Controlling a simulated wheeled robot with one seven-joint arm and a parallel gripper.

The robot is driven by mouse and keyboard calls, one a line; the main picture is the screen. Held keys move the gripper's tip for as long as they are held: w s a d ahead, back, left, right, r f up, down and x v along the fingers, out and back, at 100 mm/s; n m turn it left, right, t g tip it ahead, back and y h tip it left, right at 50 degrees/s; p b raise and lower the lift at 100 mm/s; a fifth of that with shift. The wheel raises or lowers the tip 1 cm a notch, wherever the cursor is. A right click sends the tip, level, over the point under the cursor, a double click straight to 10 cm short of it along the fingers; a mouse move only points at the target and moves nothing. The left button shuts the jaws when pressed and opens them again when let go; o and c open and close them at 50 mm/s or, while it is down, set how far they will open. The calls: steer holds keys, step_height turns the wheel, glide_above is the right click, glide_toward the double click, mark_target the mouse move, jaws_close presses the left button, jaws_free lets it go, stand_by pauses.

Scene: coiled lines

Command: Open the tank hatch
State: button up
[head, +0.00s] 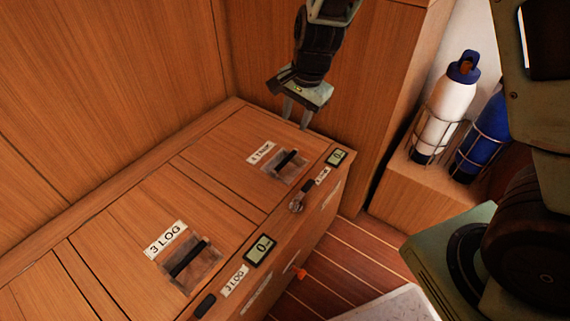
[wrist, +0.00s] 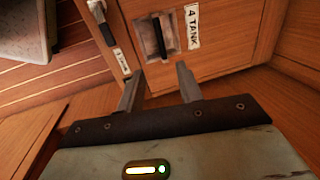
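The tank hatch (head: 239,150) is a wooden lid in the bench top, at its far right end, and it lies flat and closed. A white label (wrist: 192,27) reading "4 TANK" sits beside its handle. The handle (head: 286,160) is a black bar across a recessed grey pocket; it also shows in the wrist view (wrist: 159,37). My gripper (head: 296,120) is above the far right part of the hatch, beyond the handle. Its two fingers (wrist: 160,82) are apart with nothing between them, pointing toward the hatch. The fingers do not touch the handle.
A second hatch labelled "3 LOG" (head: 165,240) with a black handle (head: 188,258) lies nearer on the left. Small displays (head: 260,250) and a metal latch (head: 298,203) line the front edge. A wooden wall stands behind. White (head: 443,108) and blue (head: 484,140) bottles stand right.

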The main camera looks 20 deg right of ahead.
mark_target(284, 161)
steer(key=w+f+b, duration=0.1)
steer(key=f+b, duration=0.1)
steer(key=f, duration=0.3)
steer(key=a+f+b, duration=0.1)
steer(key=f+b, duration=0.2)
steer(key=f, duration=0.2)
steer(key=w+f+b, duration=0.1)
steer(key=f+b, duration=0.1)
steer(key=f, duration=0.4)
steer(key=shift+w+a+f+b, duration=0.1)
steer(key=shift+w+a+b, duration=0.2)
steer(key=shift+w+a, duration=0.1)
steer(key=shift+s, duration=0.1)
jaws_close()
